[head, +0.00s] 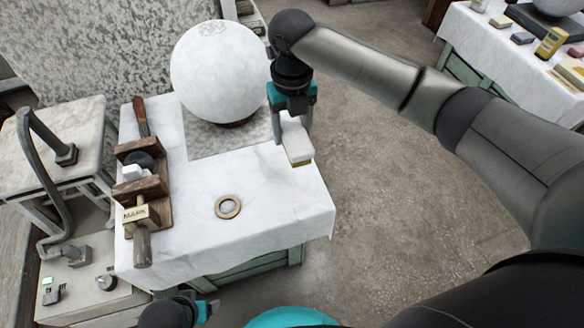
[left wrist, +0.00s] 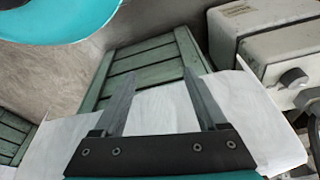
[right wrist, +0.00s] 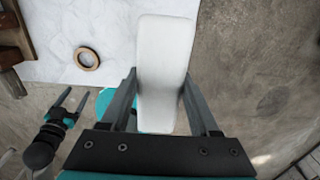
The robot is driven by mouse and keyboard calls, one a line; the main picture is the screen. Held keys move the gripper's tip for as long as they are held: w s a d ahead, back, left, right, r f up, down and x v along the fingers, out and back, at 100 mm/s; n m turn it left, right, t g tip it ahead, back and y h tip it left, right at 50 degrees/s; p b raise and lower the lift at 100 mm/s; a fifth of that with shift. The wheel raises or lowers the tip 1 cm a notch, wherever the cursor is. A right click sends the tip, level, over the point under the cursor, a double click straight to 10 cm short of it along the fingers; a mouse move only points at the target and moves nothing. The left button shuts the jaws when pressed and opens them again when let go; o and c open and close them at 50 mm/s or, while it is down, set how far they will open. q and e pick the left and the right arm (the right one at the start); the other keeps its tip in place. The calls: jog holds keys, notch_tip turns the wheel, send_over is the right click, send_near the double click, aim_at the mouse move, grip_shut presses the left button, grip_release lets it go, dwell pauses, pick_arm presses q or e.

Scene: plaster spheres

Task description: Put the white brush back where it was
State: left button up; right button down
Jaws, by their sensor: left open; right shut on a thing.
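The white brush (head: 297,145) has a pale block-shaped body with a tan edge at its lower end. My right gripper (head: 292,122) is shut on it and holds it over the right edge of the white-covered table (head: 270,185). In the right wrist view the brush (right wrist: 163,70) stands lengthwise between the two fingers. I cannot tell whether it touches the table. My left gripper (left wrist: 155,90) is open and empty. In the left wrist view it points at the cloth and a green slatted crate; only a small part shows low in the head view.
A large white sphere (head: 222,72) stands at the back of the table. A wooden rack (head: 148,188) with tools and a block lettered MARK lies along the left side. A brass-coloured ring (head: 228,206) lies near the front. Bare cloth lies right of the ring.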

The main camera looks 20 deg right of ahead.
jog(key=b, duration=0.3)
send_over(292, 175)
notch_tip(292, 175, down, 8)
jog(key=shift+r, duration=0.25)
jog(key=shift+f, duration=0.55)
jog(key=shift+f+b, duration=1.1)
jog(key=shift+f, duration=0.45)
pick_arm(q)
notch_tip(292, 175, up, 12)
jog(key=w+t, duration=0.2)
jog(key=shift+w+d, duration=0.15)
pick_arm(e)
jog(key=shift+f, duration=0.4)
pick_arm(q)
jog(key=shift+r, duration=0.1)
pick_arm(e)
jog(key=shift+f, duration=0.15)
jog(key=shift+c, duration=0.6)
grip_release()
